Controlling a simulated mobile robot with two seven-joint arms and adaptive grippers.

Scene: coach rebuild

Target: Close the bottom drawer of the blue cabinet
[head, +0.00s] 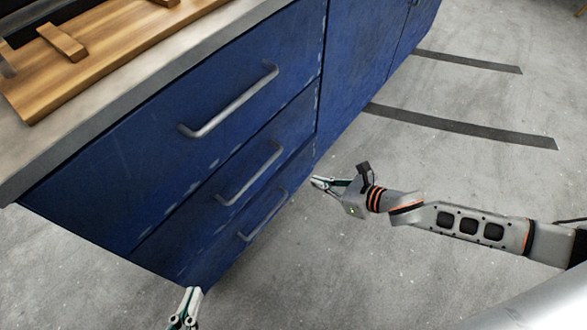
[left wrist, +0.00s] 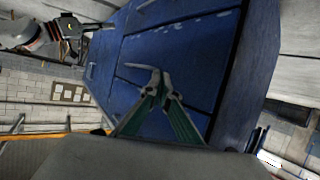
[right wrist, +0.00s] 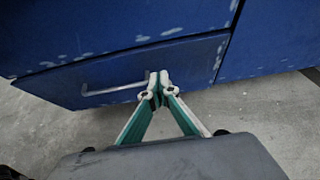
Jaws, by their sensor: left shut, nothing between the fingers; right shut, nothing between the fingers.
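The blue cabinet (head: 345,75) has three stacked drawers at its near end. The bottom drawer (head: 215,255), with a grey bar handle (head: 262,216), looks about flush with the fronts above; I see no clear gap. It also shows in the right wrist view (right wrist: 190,67). My left gripper (head: 191,294) is shut and empty, low by the drawer's near lower corner. In the left wrist view its tips (left wrist: 159,84) overlap the blue fronts. My right gripper (head: 318,183) is shut and empty, near the drawer's far end. Contact cannot be told for either gripper.
A grey countertop (head: 130,75) with a wooden board (head: 100,45) tops the cabinet. The concrete floor (head: 430,285) in front is clear. Dark strips (head: 470,127) lie on the floor further back.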

